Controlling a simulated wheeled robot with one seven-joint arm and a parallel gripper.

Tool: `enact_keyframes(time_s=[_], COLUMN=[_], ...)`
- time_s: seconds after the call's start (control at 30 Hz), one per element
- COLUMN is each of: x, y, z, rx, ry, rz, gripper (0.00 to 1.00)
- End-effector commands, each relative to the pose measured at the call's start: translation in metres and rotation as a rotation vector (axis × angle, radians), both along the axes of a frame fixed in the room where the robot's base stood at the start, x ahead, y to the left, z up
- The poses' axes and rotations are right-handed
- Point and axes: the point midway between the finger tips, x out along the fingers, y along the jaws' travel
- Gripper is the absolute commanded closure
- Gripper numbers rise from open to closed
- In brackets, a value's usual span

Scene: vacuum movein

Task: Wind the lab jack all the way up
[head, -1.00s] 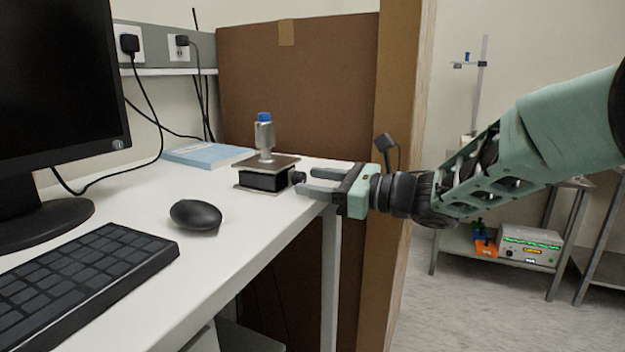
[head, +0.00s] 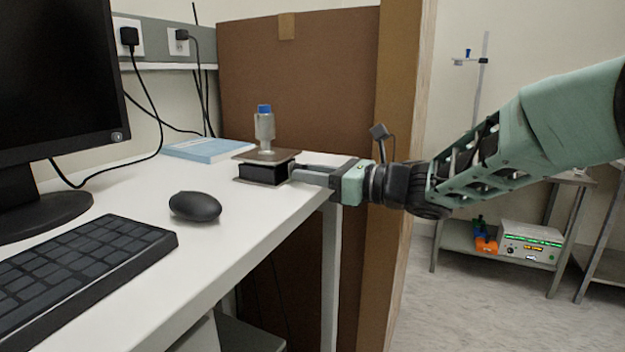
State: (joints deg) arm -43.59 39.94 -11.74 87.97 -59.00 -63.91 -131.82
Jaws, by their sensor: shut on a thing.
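The lab jack (head: 263,174) stands near the far right corner of the white desk. It has a thin metal top plate and base plate with a dark body between them, and it looks low. My gripper (head: 297,174) reaches in from the right at the height of the jack's body. Its fingers are shut on the jack's knob, which sits on the jack's right side and is mostly hidden by the fingers.
A black mouse (head: 195,206) and a keyboard (head: 86,262) lie in front on the desk (head: 235,239). A monitor (head: 58,80) stands at left. A blue book (head: 207,150) lies behind the jack. A brown cardboard panel (head: 300,80) rises behind the desk.

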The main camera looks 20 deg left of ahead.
Motion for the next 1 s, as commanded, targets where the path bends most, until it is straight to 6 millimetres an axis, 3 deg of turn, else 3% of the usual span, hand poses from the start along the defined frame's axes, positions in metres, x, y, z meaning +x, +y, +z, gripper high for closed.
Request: enact_keyframes(time_s=[0.23, 0.6, 0.63, 0.7, 1.0], x=[0.0001, 0.0002, 0.0002, 0.0002, 0.0002], y=[-0.0004, -0.0006, -0.0005, -0.0005, -0.0020], z=[-0.0009, 0.0000, -0.0001, 0.0000, 0.0000], rx=[0.017, 0.018, 0.018, 0.018, 0.018], ry=[0.202, 0.230, 0.230, 0.230, 0.229], rz=[0.000, 0.000, 0.000, 0.000, 0.000], gripper=[0.96, 0.96, 0.65, 0.51, 0.51])
